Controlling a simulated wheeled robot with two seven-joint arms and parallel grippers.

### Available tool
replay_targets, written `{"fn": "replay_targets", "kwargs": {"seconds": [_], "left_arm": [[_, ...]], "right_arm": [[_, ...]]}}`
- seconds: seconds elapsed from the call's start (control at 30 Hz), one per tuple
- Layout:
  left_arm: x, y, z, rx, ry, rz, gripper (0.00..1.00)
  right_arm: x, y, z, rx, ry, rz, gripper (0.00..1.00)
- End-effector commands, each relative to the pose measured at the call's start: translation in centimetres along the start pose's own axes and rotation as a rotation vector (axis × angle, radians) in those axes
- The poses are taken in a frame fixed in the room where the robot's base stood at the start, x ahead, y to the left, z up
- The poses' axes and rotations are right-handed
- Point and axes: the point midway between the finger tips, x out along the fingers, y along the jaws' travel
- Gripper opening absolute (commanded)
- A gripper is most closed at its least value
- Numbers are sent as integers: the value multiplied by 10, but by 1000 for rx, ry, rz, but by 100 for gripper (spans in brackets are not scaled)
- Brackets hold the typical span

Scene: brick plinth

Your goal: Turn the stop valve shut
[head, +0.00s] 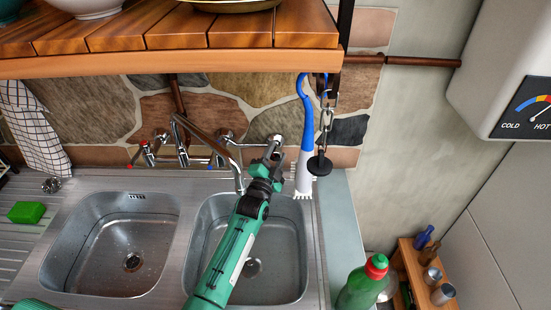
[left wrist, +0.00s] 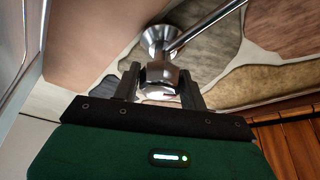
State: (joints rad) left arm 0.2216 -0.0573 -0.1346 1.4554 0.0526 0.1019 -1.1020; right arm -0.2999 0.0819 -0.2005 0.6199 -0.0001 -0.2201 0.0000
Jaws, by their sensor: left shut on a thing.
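The stop valve (head: 275,138) is a small chrome fitting at the wall behind the right basin, mostly hidden by my gripper in the head view. In the left wrist view the chrome valve (left wrist: 160,75) sits between the two dark fingers, with a round wall flange behind it and a metal pipe running to the upper right. My left gripper (head: 270,155) reaches over the right basin and is shut on the valve; its fingers also show in the left wrist view (left wrist: 161,88). How far the valve is turned cannot be told. My right gripper is not in view.
A chrome mixer tap (head: 190,150) stands left of my gripper. A blue and white brush (head: 306,135) and a black plug on a chain (head: 320,165) hang close on the right. A wooden shelf (head: 180,63) overhangs above. A green bottle (head: 360,288) stands at the lower right.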

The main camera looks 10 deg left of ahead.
Motion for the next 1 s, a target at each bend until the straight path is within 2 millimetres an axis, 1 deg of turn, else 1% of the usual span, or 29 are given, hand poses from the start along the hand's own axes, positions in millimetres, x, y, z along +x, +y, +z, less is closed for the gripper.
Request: {"fn": "replay_targets", "kwargs": {"seconds": [0.1, 0.57, 0.6, 0.67, 1.0], "left_arm": [[-1, 2, 2, -23, -2, -7, 20], [-1, 2, 1, -33, -3, -11, 20], [-1, 2, 1, -33, -3, -11, 51], [-1, 1, 1, -33, -3, -11, 62], [-2, 0, 0, -33, -2, -12, 63]], "right_arm": [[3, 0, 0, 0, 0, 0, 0], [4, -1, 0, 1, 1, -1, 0], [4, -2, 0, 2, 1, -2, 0], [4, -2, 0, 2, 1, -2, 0], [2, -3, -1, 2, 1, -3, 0]]}}
